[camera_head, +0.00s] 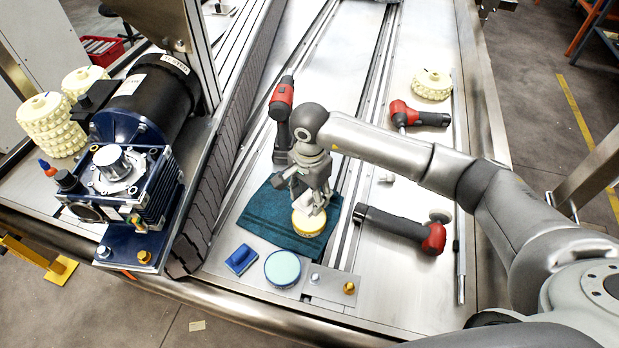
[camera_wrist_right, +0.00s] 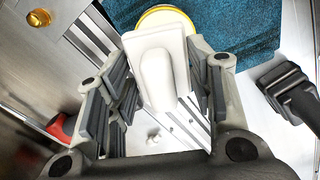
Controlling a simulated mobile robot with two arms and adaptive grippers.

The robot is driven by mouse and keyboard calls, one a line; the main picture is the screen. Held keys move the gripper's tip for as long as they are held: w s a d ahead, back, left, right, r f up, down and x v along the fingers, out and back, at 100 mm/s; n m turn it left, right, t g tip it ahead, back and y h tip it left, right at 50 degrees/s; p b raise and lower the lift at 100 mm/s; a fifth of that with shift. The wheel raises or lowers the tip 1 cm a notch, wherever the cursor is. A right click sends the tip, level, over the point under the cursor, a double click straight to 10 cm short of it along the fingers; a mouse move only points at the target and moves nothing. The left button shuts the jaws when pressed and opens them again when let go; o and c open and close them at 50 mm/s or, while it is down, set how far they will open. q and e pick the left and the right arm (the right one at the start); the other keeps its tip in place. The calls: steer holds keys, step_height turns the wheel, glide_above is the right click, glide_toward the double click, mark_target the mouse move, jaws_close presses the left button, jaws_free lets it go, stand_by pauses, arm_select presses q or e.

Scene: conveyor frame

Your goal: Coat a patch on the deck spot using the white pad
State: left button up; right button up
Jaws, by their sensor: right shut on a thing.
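My right gripper (camera_head: 314,205) is above the front part of the conveyor deck. It is shut on the white pad (camera_wrist_right: 160,68), a pale block with a raised grip, which shows between the fingers in the right wrist view. Just under the pad is a round yellow-rimmed tin (camera_head: 308,226) with a cream face; its rim also shows in the wrist view (camera_wrist_right: 166,14). I cannot tell whether pad and tin touch. The tin is over the dark teal cloth (camera_head: 262,214). No marked deck spot can be made out. My left gripper is not in view.
A blue sponge (camera_head: 240,260) and a round tin with a pale green face (camera_head: 282,268) lie in front of the cloth. Red-and-black power tools (camera_head: 395,226) lie to the right and behind. A motor with gearbox (camera_head: 130,175) stands left. Bare deck (camera_head: 360,290) shows at front right.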

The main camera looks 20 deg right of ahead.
mark_target(309, 210)
steer(key=shift+w+m, duration=0.25)
steer(key=shift+m, duration=0.05)
steer(key=shift+w+f, duration=0.1)
steer(key=shift+f, duration=0.25)
steer(key=shift+f+b, duration=0.95)
steer(key=shift+f, duration=1.3)
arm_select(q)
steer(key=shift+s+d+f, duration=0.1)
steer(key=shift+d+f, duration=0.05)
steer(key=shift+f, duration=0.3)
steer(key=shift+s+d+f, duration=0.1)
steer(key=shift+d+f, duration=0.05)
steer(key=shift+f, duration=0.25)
arm_select(e)
steer(key=shift+f, duration=0.65)
arm_select(q)
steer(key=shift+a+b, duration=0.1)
steer(key=shift+b, duration=0.25)
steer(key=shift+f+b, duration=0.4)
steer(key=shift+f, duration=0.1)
arm_select(e)
steer(key=shift+f, duration=0.45)
arm_select(q)
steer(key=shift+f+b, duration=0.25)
steer(key=shift+b, duration=0.05)
arm_select(e)
steer(key=shift+f, duration=0.1)
